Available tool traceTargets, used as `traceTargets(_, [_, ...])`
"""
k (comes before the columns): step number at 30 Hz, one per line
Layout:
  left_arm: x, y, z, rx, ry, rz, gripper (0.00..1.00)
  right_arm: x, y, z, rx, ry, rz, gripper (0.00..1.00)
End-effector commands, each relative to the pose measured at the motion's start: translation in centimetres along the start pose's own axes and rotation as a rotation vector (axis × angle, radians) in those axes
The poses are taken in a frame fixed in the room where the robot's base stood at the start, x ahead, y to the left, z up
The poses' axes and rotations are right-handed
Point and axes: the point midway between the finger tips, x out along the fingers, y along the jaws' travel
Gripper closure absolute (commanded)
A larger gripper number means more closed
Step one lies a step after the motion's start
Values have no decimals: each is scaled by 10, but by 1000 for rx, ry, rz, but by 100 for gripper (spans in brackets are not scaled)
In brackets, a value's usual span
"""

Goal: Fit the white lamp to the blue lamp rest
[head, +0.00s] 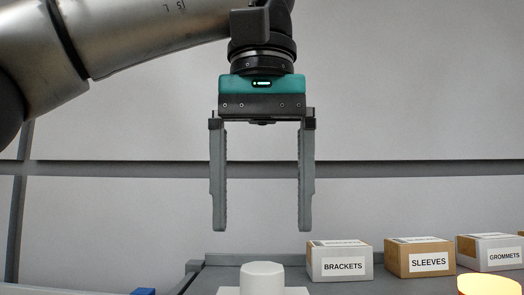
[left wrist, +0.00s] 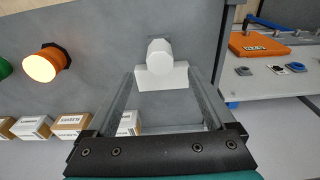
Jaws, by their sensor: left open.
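The white lamp (head: 262,276) stands upright at the bottom edge of the head view, its lower part cut off. In the left wrist view it is a faceted white cap (left wrist: 158,53) on a white block-shaped part (left wrist: 162,77). My left gripper (head: 262,226) is open and empty, pointing down above the lamp with a visible gap. In the left wrist view the lamp lies just beyond the fingertips, roughly centred between them. A blue piece (head: 143,291) shows at the lower left edge of the head view; I cannot tell if it is the lamp rest. My right gripper is out of view.
Labelled boxes stand in a row: BRACKETS (head: 340,262), SLEEVES (head: 419,258) and GROMMETS (head: 490,251). A glowing orange lamp (head: 489,285) is at the lower right.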

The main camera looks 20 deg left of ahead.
Motion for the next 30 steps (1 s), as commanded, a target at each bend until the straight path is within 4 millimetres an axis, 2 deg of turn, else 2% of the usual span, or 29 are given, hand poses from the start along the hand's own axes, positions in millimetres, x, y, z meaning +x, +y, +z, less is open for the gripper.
traceTargets(9, [-24, 0, 0, -4, 7, 2, 12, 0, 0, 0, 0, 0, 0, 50])
traceTargets(30, [-43, 0, 0, -1, -4, -4, 12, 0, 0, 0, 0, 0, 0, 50])
